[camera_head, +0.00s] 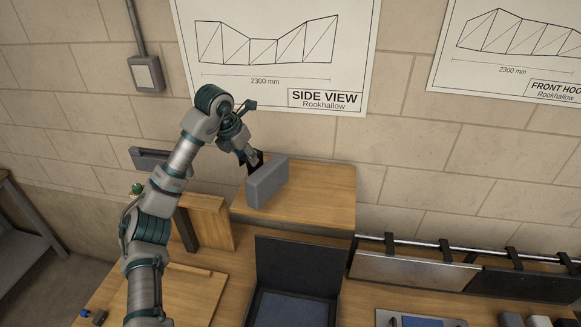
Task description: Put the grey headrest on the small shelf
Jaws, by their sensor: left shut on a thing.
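The grey headrest (268,184), a padded block, is in the grip of my left gripper (253,162). The dark fingers are shut on its upper left part, and the block hangs tilted. It is in front of the left part of the small wooden shelf (325,192) against the wall, overlapping its top in the picture. I cannot tell whether the headrest touches the shelf. The right part of the shelf top is bare. My right gripper is not in view.
A dark open case (296,262) stands on the bench below the shelf. A wooden upright board (206,222) is left of the shelf. A rail with hanging panels (415,268) runs along the wall at right. A grey tray (390,317) holds a notebook.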

